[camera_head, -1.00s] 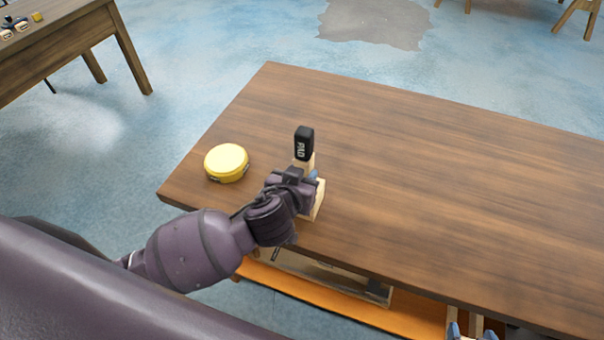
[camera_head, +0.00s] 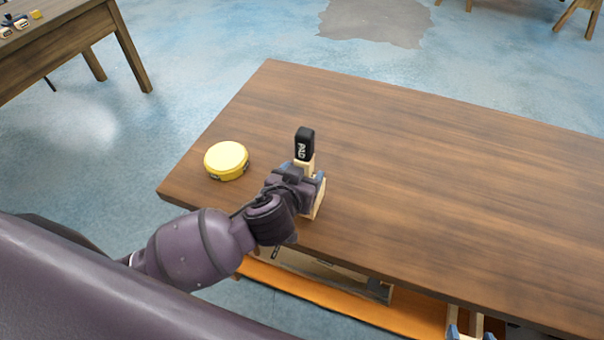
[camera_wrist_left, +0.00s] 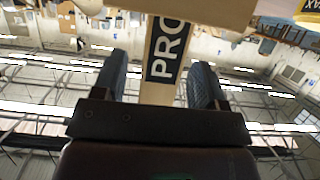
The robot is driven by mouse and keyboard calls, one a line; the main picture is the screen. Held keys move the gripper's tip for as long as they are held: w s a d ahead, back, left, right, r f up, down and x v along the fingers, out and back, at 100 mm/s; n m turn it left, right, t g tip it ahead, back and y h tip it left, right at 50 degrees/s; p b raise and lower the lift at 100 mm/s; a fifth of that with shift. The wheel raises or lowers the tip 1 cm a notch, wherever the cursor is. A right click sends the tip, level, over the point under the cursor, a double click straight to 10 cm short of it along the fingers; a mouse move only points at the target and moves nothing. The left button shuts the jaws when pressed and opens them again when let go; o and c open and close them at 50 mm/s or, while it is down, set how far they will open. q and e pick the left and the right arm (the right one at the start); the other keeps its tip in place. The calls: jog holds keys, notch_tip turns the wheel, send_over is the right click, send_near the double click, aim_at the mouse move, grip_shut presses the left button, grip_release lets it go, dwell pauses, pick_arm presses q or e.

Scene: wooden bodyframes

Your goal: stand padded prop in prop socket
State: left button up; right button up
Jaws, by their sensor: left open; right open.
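The padded prop (camera_head: 305,145) has a black pad on top and a pale wooden shaft. It stands upright at the near left part of the table, over the pale wooden prop socket (camera_head: 318,208). The gripper hides its lower end in the head view. My left gripper (camera_head: 308,172) is open around the shaft, with a finger on each side. In the left wrist view the wooden post (camera_wrist_left: 160,60), lettered "PRO", stands between the spread fingers with gaps, meeting a wooden crosspiece above. My right gripper (camera_head: 470,334) is open at the bottom edge, partly cut off.
A round yellow tin (camera_head: 227,160) sits on the table (camera_head: 430,190), left of the prop. The table is clear to the right. An orange shelf (camera_head: 330,298) with wooden parts is below the near edge. Another table (camera_head: 60,55) stands far left.

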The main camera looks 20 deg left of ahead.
pick_arm(q)
jog(key=v, duration=1)
jog(key=shift+s+r, duration=0.2)
jog(key=shift+s, duration=0.15)
jog(key=s+a+f+g, duration=0.1)
jog(key=s+a+f, duration=0.2)
jog(key=a+f, duration=0.3)
jog(key=s+a+f+g, duration=0.1)
jog(key=s+a+f, duration=0.3)
jog(key=f, duration=0.8)
jog(key=a, duration=0.2)
jog(key=shift+a+m+y, duration=0.3)
jog(key=shift+a, duration=0.1)
jog(key=shift+s, duration=0.1)
dwell(0.5)
